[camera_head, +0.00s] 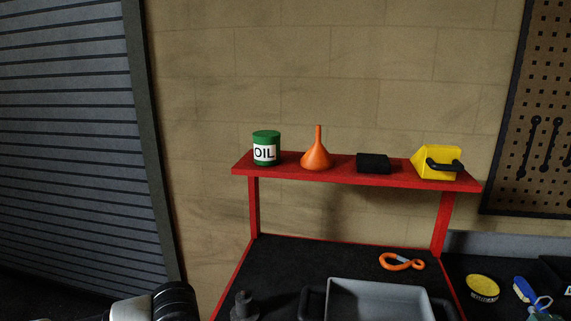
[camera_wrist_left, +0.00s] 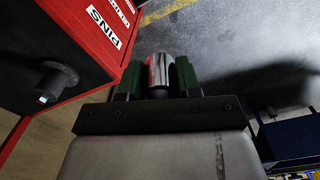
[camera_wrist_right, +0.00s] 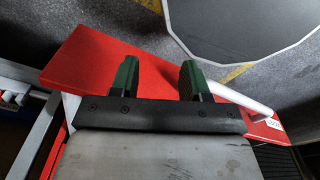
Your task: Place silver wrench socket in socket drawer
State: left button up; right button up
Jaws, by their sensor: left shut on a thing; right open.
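The silver wrench socket (camera_wrist_left: 160,70) is held between the green fingertips of my left gripper (camera_wrist_left: 160,78) in the left wrist view. That gripper is shut on it, and the floor shows beyond. A red cabinet (camera_wrist_left: 75,35) with white labels, one reading PINS, stands at the upper left of that view, apart from the gripper. I cannot make out a socket drawer or whether any drawer is open. My right gripper (camera_wrist_right: 158,80) is open and empty in the right wrist view, above a red surface (camera_wrist_right: 95,60). Neither gripper's fingers show in the head view.
Open floor (camera_wrist_left: 235,40) shows in the left wrist view.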

pick_arm(q)
jog(key=s+a+f+m+b, duration=0.2)
jog(key=s+m, duration=0.4)
jog(key=m, duration=0.5)
jog(key=shift+a+f+m+b, duration=0.25)
jog(key=shift+f+m+b, duration=0.05)
jog(key=shift+f+b, duration=0.1)
